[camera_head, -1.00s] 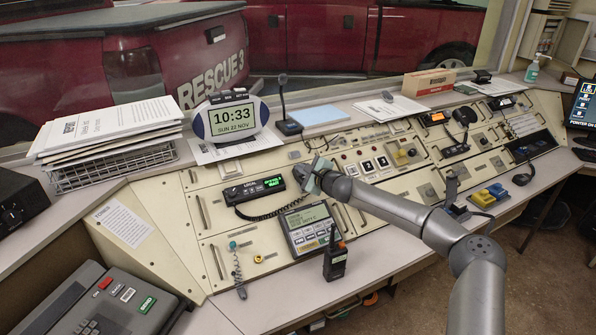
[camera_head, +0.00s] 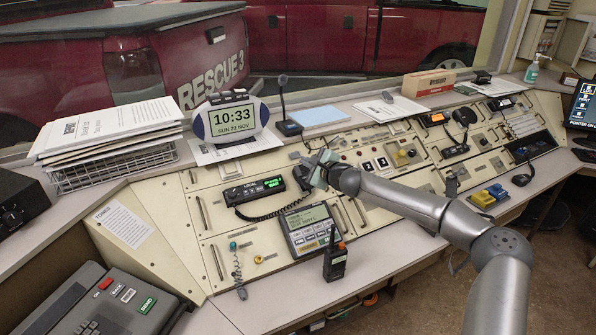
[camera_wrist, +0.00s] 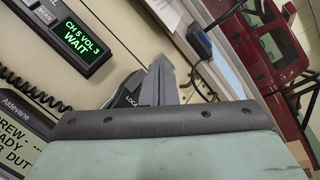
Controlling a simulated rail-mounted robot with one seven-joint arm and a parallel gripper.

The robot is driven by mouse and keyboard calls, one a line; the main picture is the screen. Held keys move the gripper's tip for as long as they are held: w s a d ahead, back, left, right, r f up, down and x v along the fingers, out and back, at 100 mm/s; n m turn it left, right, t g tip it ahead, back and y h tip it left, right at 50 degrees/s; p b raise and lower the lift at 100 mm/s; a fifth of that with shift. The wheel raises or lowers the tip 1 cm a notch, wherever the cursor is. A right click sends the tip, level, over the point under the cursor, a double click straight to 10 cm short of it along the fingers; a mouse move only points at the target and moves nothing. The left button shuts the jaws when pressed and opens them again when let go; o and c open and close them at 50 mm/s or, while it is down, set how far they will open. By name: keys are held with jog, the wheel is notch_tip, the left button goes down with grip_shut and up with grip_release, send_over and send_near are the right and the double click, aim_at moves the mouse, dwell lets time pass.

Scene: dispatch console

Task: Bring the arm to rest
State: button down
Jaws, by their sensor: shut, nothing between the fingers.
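My gripper (camera_head: 308,175) is at the end of my grey arm, in front of the console's sloped panel, just right of the radio unit with the green display (camera_head: 254,190). In the wrist view my gripper's fingers (camera_wrist: 158,82) are together with nothing between them. The radio's display, reading "CH 5 VOL 3 WAIT" (camera_wrist: 78,43), is at the upper left there. I cannot tell whether the fingertips touch the panel. My arm reaches in from the lower right over the console.
A grey keypad unit (camera_head: 312,228) and an upright handheld radio (camera_head: 335,258) stand below my gripper. A desk microphone (camera_head: 286,115) and a clock (camera_head: 232,118) stand on the ledge behind. Yellow and blue blocks (camera_head: 489,196) lie right of my arm. Open floor shows at lower right.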

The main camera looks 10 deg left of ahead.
jog(key=shift+s+d+r, duration=0.1)
jog(key=shift+s+r, duration=0.1)
jog(key=shift+r, duration=0.1)
